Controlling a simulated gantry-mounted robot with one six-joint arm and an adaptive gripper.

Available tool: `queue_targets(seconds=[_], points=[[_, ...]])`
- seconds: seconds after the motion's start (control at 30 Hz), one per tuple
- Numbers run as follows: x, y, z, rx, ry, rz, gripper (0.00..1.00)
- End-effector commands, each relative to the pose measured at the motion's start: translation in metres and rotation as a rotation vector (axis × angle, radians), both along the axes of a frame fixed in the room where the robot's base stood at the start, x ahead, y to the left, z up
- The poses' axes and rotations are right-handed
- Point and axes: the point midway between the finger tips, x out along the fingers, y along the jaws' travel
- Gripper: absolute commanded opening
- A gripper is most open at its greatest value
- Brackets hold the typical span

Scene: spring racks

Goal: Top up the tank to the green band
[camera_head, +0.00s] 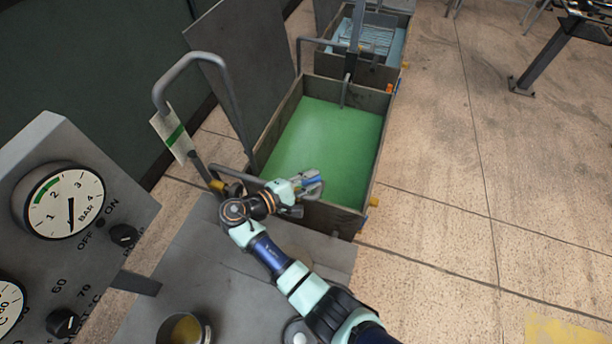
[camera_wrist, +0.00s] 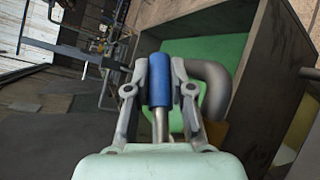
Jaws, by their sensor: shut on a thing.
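The tank (camera_head: 325,111) is a dark open box with green liquid (camera_head: 330,140) well below its rim; it also shows in the wrist view (camera_wrist: 275,75). My gripper (camera_head: 312,184) is at the tank's near edge. In the wrist view my gripper (camera_wrist: 160,80) is shut on a blue cylindrical handle (camera_wrist: 160,82) with a metal rod running from it. A grey bent pipe (camera_wrist: 215,78) is just right of the fingers. A white plate with a green band (camera_head: 172,137) hangs by a bent pipe left of the tank. What the handle joins is hidden.
A control panel (camera_head: 90,150) stands at left with a pressure dial (camera_head: 64,203) and a pump knob (camera_head: 124,235). A cup with yellowish content (camera_head: 185,328) is at the bottom. A second tank (camera_head: 385,45) with bluish liquid stands behind.

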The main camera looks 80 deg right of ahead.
Motion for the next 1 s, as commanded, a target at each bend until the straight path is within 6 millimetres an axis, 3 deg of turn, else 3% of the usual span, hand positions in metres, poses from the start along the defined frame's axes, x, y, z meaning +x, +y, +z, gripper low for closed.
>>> queue_targets(seconds=[0.27,0.3,0.43,1.0], points=[[0.0003,-0.0001,-0.0004,0.0,0.0,0.002,0.0],[0.0003,-0.0001,-0.0005,0.0,0.0,0.002,0.25],[0.0002,-0.0002,-0.0005,0.0,0.0,0.002,0.47],[0.0028,-0.0008,-0.0022,0.001,0.0,0.012,0.47]])
